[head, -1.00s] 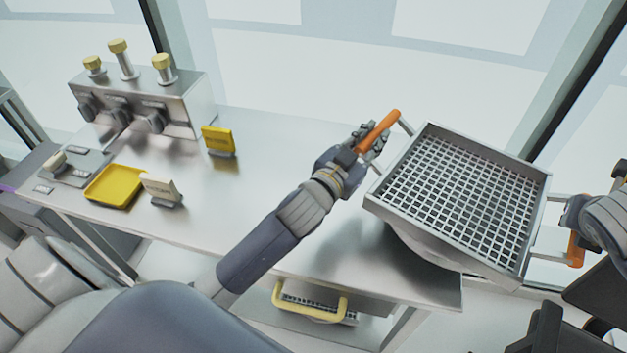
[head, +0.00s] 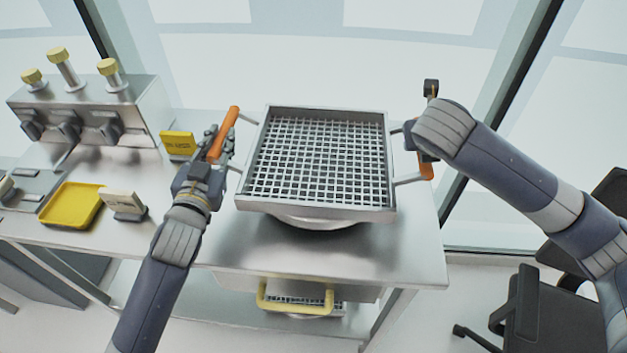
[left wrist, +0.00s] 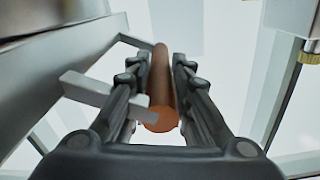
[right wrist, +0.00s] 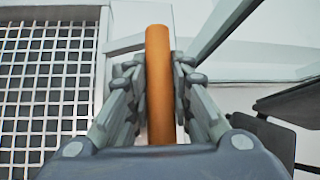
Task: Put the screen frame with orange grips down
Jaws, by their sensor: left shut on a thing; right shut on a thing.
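The screen frame is a square metal tray with a mesh floor (head: 318,207) and an orange grip on each side. In the head view it is in the middle, over the steel table, roughly level. A round metal rim shows under its near edge; I cannot tell whether they touch. My left gripper (head: 214,150) is shut on the left orange grip (head: 226,130), which also shows between the fingers in the left wrist view (left wrist: 161,85). My right gripper (right wrist: 162,90) is shut on the right orange grip (right wrist: 160,60), partly hidden by my arm in the head view.
The steel table (head: 380,250) is bare in front of the frame. At the left stand a valve box with yellow knobs (head: 100,115), a yellow tray (head: 70,204) and small signs. A yellow-handled screen (head: 295,300) lies on the lower shelf. Black chairs (head: 525,300) stand at the right.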

